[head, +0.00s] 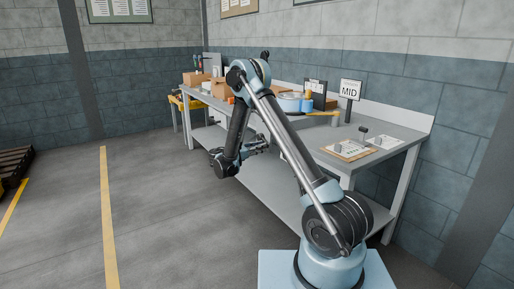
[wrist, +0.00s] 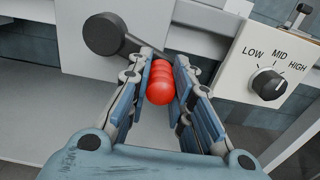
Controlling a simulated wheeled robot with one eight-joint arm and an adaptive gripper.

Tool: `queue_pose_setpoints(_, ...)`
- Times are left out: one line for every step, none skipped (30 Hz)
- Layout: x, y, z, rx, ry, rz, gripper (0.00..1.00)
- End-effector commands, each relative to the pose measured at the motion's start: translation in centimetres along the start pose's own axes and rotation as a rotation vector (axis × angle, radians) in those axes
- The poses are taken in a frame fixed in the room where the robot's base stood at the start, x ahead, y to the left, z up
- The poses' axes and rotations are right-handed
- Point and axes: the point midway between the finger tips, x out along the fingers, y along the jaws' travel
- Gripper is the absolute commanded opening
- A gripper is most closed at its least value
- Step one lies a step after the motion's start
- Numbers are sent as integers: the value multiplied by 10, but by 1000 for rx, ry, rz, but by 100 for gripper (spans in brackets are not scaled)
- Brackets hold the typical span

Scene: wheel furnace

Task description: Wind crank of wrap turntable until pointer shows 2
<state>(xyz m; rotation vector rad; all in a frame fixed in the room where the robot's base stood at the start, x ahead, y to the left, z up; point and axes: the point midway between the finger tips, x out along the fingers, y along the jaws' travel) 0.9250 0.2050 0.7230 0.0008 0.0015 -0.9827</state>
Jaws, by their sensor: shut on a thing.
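In the wrist view, my gripper (wrist: 162,75) is shut on the red crank handle (wrist: 160,88), with one finger on each side of it. The dark grey crank arm runs from its round hub (wrist: 103,33) at upper left to behind the handle. The hub sits on a light grey panel (wrist: 75,60). In the head view my gripper (head: 262,147) is at the front of the workbench, below its top; the crank is too small to make out there. A round light-blue thing (head: 290,103) stands on the bench; I cannot tell if it is the turntable. No numbered pointer is readable.
A panel with a black knob (wrist: 268,84) marked LOW, MID and HIGH is right of my gripper in the wrist view. The workbench (head: 400,133) holds boxes (head: 195,79), boards and a MID sign (head: 350,89). The floor at left is clear; a pallet (head: 14,163) lies at the far left.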

Motion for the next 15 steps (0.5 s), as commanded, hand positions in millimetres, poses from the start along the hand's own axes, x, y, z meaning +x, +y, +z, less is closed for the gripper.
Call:
queue_pose_setpoints(4, 6, 8, 0, -8, 8, 0)
queue_pose_setpoints(4, 6, 11, 0, -8, 8, 0)
queue_pose_setpoints(4, 5, 14, 0, -8, 8, 0)
queue_pose_setpoints(4, 4, 17, 0, -8, 8, 0)
queue_pose_setpoints(4, 4, 20, 0, -8, 8, 0)
queue_pose_setpoints(4, 4, 23, 0, -7, 8, 0)
queue_pose_setpoints(4, 3, 26, 0, -7, 8, 0)
queue_pose_setpoints(3, 3, 28, 0, -7, 8, 0)
queue_pose_setpoints(3, 3, 30, 0, -6, 8, 0)
queue_pose_setpoints(3, 2, 31, 0, -6, 8, 0)
queue_pose_setpoints(3, 2, 32, 0, -6, 8, 0)
queue_pose_setpoints(3, 2, 32, 0, -5, 8, 0)
queue_pose_setpoints(3, 2, 32, 0, -5, 8, 0)
queue_pose_setpoints(3, 2, 32, 0, -5, 8, 0)
queue_pose_setpoints(3, 2, 31, 0, -4, 8, 0)
